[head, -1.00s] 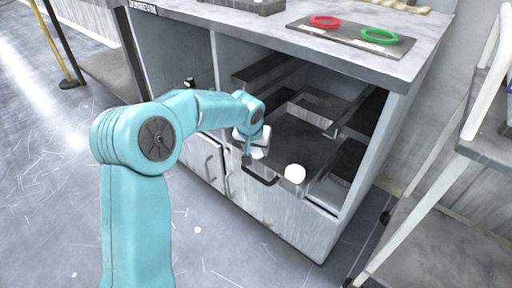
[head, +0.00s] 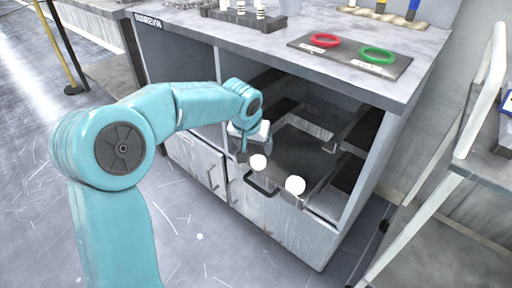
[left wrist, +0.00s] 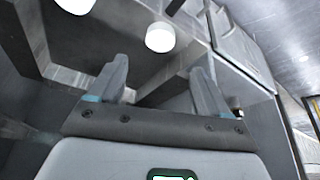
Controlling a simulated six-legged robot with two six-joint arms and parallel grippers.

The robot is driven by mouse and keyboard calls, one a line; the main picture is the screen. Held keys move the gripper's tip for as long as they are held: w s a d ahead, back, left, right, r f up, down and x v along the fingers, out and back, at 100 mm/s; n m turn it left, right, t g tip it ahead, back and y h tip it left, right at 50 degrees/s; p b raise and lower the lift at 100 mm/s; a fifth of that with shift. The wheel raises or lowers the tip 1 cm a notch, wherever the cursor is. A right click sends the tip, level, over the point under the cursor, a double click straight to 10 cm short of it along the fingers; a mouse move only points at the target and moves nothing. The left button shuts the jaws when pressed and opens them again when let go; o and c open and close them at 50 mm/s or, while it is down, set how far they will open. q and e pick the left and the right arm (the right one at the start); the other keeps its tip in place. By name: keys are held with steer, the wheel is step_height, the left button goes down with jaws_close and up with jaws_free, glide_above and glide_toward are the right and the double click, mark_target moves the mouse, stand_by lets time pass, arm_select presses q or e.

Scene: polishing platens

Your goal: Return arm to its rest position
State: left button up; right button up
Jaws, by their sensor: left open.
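My teal left arm comes in from the left in the head view. Its left gripper (head: 253,148) is above the front of the open drawer in the grey cabinet (head: 190,160), near the drawer's dark handle (head: 262,184). In the left wrist view, the two fingers of the left gripper (left wrist: 157,82) stand wide apart with nothing between them. Two white round things (head: 295,185) show at the drawer front, one close to the gripper (head: 258,162). They also show beyond the fingers in the left wrist view (left wrist: 159,38). My right gripper is not in view.
The cabinet's worktop (head: 225,29) overhangs the drawer. A dark board (head: 345,58) on it carries a red ring (head: 318,40) and a green ring (head: 378,55). A white-framed cart (head: 460,170) stands at the right.

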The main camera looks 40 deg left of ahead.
arm_select(q)
steer(key=shift+v, duration=1.05)
steer(key=shift+s, duration=0.1)
